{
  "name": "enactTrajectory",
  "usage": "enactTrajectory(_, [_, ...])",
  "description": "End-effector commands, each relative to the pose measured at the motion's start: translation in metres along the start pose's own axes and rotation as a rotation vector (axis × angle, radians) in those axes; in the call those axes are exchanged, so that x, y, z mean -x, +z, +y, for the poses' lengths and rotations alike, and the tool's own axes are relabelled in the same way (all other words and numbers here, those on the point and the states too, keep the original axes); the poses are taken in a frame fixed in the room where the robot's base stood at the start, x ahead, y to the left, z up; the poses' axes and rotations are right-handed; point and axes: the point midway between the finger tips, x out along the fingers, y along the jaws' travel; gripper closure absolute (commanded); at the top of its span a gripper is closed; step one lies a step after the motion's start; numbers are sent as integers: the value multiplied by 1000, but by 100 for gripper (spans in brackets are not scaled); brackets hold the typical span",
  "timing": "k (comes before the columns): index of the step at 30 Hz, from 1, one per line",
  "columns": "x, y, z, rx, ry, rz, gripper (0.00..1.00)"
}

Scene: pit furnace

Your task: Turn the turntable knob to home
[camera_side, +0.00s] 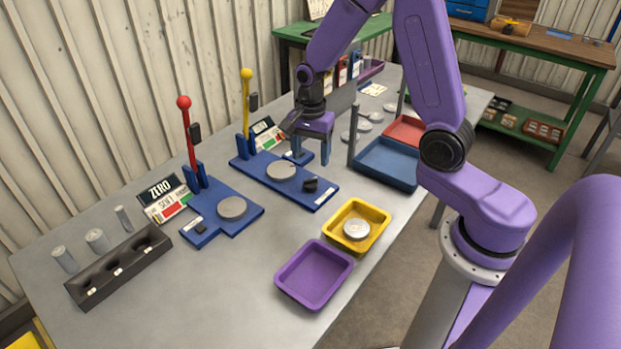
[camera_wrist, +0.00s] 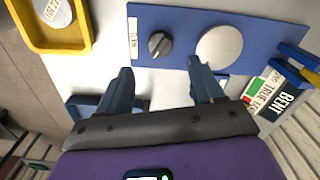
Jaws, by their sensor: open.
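The black turntable knob (camera_side: 311,185) sits on the front end of a blue base plate (camera_side: 325,197), beside a round grey turntable disc (camera_side: 281,171). In the wrist view the knob (camera_wrist: 159,44) and the disc (camera_wrist: 219,46) show side by side. The knob's ridge looks tilted; a small white label left of it is too small to read. My gripper (camera_side: 311,158) is open and empty, behind the knob and apart from it. In the wrist view its fingertips (camera_wrist: 160,67) are spread below the knob, with nothing between them.
A yellow lever (camera_side: 246,90) and a sign (camera_wrist: 285,98) stand at the base's back end. A second blue base with a grey disc (camera_side: 232,207) and red lever (camera_side: 185,120) is nearby. Yellow (camera_side: 378,217), purple (camera_side: 321,297) and blue trays (camera_side: 400,178) line the front.

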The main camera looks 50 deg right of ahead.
Motion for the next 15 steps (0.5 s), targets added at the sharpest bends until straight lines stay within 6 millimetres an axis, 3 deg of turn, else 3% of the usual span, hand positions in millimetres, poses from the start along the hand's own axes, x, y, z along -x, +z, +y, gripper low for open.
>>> enactTrajectory(6, [-36,0,1,0,5,-1,33])
enactTrajectory(15, [-73,0,0,0,3,-1,33])
